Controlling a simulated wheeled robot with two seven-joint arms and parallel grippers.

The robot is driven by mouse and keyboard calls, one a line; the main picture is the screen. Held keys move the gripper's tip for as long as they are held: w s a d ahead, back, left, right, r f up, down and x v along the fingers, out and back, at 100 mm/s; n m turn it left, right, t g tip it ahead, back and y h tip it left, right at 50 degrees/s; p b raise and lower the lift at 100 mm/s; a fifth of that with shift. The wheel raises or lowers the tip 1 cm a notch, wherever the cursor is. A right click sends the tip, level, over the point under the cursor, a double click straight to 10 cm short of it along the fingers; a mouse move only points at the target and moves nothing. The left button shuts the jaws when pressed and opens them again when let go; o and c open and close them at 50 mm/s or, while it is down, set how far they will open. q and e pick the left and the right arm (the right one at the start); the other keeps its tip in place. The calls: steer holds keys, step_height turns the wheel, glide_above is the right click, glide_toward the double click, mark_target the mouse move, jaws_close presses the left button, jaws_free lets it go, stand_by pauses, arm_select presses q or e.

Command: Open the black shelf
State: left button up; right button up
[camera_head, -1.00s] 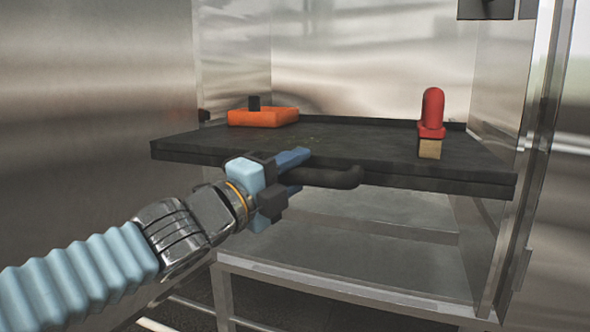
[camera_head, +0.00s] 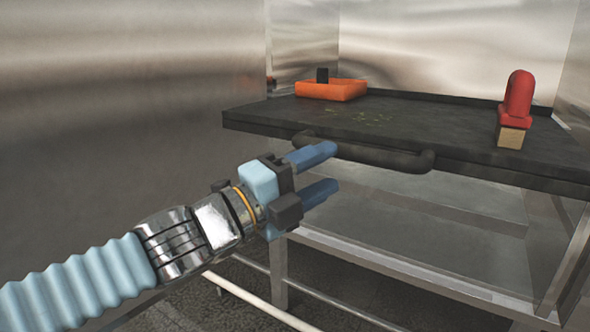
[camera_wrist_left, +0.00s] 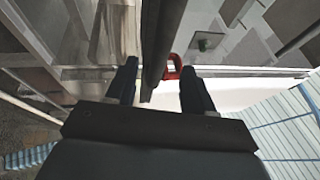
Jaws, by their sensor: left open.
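The black shelf (camera_head: 430,122) is a flat dark board. Its front sticks out of the metal cabinet in the head view. A dark bar handle (camera_head: 375,156) runs along its front edge. My left gripper (camera_head: 324,170) is open and empty, just left of and below the handle; its fingers are apart from the bar in the head view. In the left wrist view the open fingers (camera_wrist_left: 158,85) have a dark bar-like edge between and beyond them; I cannot tell whether it is the handle or the shelf edge. My right gripper is not in view.
On the shelf are an orange tray (camera_head: 333,91) with a small black block (camera_head: 322,75), and a red rounded object (camera_head: 517,98) over a tan block (camera_head: 511,137). A metal lower shelf (camera_head: 420,222) lies underneath. A metal wall (camera_head: 120,90) stands at left.

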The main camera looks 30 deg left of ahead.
arm_select(q)
steer(key=p+v, duration=0.2)
steer(key=v, duration=0.3)
steer(key=shift+w+d, duration=0.1)
stand_by(0.3)
steer(key=w+d+f+n+g+y+p, duration=0.1)
steer(key=w+d+f+n+g, duration=0.3)
steer(key=f, duration=0.6)
steer(key=w+d+f+n+g+y+p, duration=0.15)
steer(key=w+f+n, duration=0.35)
steer(key=f, duration=0.5)
steer(key=w+d+f+n+g+y+p, duration=0.1)
steer(key=w+d+f+n+g, duration=0.3)
steer(key=f, duration=0.7)
steer(key=s+f+n+g, duration=0.4)
steer(key=s+f+n, duration=0.2)
steer(key=f, duration=0.8)
steer(key=s+d+f+n+g+p, duration=0.1)
steer(key=s+f+n+g, duration=0.3)
steer(key=s+f, duration=0.5)
step_height(320, 180, down, 5)
steer(key=n+y, duration=0.1)
steer(key=n, duration=0.1)
steer(key=shift+s+n, duration=0.3)
